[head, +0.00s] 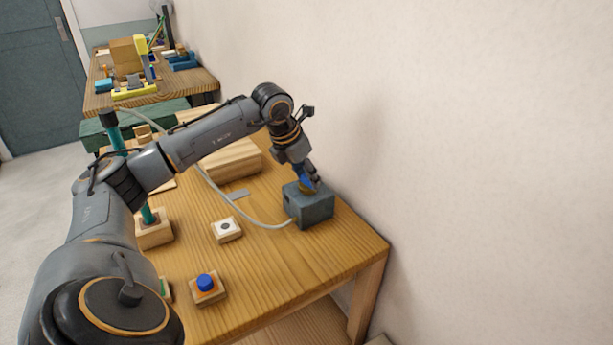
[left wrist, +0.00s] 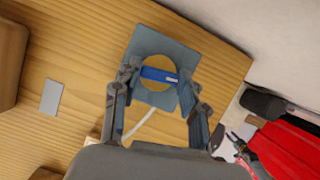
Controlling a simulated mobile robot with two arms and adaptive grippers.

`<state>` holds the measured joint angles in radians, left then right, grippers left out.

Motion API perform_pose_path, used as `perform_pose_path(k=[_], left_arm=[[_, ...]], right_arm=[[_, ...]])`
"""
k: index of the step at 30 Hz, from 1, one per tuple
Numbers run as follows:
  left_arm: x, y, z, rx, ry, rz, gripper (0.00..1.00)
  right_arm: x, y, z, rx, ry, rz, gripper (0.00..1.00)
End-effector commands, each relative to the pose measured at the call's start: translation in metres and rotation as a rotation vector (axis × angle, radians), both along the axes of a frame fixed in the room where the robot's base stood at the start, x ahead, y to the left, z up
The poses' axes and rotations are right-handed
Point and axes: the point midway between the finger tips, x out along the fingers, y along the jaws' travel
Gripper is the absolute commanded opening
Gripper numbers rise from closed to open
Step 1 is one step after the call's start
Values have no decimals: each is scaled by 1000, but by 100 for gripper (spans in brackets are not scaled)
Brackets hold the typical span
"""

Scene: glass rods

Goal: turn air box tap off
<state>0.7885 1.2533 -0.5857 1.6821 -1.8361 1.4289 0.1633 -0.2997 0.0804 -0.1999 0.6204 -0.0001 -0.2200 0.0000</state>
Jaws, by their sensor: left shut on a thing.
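The air box (head: 309,209) is a grey-blue block near the right end of the wooden table, with a pale hose joined to its left side. Its tap is a blue bar handle (left wrist: 159,75) on a round brass-coloured disc (left wrist: 148,63) on the box's top. The box also shows from above in the left wrist view (left wrist: 140,40). My left gripper (head: 307,181) points down at the tap from above, its fingers (left wrist: 155,92) shut on the two ends of the blue handle. In the head view the fingers partly hide the tap. My right gripper is not in view.
A white button block (head: 227,229) and a blue button block (head: 206,285) stand left of the box. A wooden block (head: 232,160) lies behind. The pale hose (head: 215,188) crosses the table. The wall (head: 450,150) is close on the right.

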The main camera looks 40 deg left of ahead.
Motion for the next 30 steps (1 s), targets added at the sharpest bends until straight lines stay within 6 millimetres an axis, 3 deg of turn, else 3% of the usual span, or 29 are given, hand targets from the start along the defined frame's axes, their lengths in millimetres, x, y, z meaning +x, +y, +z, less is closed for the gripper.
perform_pose_path(k=[12,26,27,30], left_arm=[[0,1,0,1,1,-160,11],[0,1,0,3,1,-175,11],[0,1,0,3,1,-175,44],[0,1,0,2,1,-175,65]], right_arm=[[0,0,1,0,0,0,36],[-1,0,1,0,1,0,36],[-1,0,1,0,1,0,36],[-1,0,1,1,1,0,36]])
